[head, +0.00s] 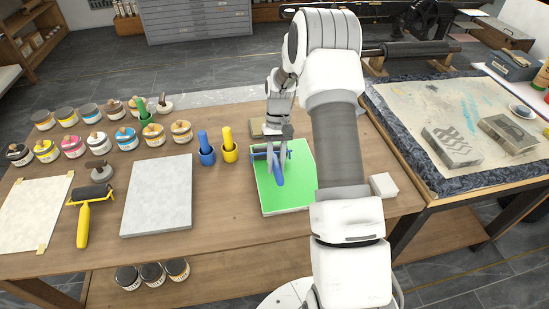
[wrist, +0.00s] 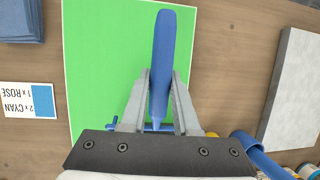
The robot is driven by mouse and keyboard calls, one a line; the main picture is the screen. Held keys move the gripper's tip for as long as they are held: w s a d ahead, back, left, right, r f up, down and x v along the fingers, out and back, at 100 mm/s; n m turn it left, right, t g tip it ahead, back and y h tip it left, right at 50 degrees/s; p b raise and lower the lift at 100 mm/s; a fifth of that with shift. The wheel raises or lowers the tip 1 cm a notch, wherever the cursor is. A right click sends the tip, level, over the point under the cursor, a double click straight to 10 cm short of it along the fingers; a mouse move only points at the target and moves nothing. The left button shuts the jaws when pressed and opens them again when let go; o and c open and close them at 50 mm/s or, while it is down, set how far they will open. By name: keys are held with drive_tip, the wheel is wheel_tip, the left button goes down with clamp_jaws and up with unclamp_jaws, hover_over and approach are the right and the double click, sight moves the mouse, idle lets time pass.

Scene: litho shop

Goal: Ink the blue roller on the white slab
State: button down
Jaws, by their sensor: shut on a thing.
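My gripper (head: 275,152) is shut on the blue handle of the blue roller (head: 279,178). The roller is over the green slab (head: 296,198); I cannot tell whether it touches. In the wrist view my gripper (wrist: 160,85) closes on both sides of the handle (wrist: 162,50), above the green surface (wrist: 105,50). The roller's drum is mostly hidden by the gripper. The white slab (head: 157,205) lies flat on the table to the left and looks bare. It also shows at the right edge of the wrist view (wrist: 292,90).
Several ink cans (head: 126,140) stand at the back left. A yellow-handled roller (head: 83,230) lies left of the white slab. A card (wrist: 28,99) reads "2 x CYAN, 1 x ROSE".

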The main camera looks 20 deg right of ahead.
sight(280, 178)
drive_tip(key=s+a, duration=0.2)
drive_tip(key=s, duration=0.7)
drive_tip(key=s+a, duration=0.1)
drive_tip(key=s, duration=0.8)
drive_tip(key=shift+s+a+p, duration=0.2)
drive_tip(key=shift+a+p, duration=0.15)
drive_tip(key=shift+p, duration=0.05)
drive_tip(key=shift+w, duration=0.15)
drive_tip(key=shift+w+d, duration=0.35)
drive_tip(key=shift+w, duration=1.55)
drive_tip(key=shift+w+d, duration=0.35)
drive_tip(key=shift+w, duration=1.55)
drive_tip(key=shift+w+d, duration=0.35)
drive_tip(key=shift+w, duration=1.55)
drive_tip(key=shift+w+d+f, duration=0.1)
drive_tip(key=shift+w+d, duration=0.3)
drive_tip(key=shift+w, duration=1.45)
drive_tip(key=shift+w+d+r, duration=0.1)
drive_tip(key=shift+w+d, duration=0.35)
drive_tip(key=shift+w, duration=1.45)
drive_tip(key=shift+w+d+f, duration=0.1)
drive_tip(key=shift+w+d, duration=0.3)
drive_tip(key=shift+w, duration=1.65)
drive_tip(key=shift+r, duration=0.2)
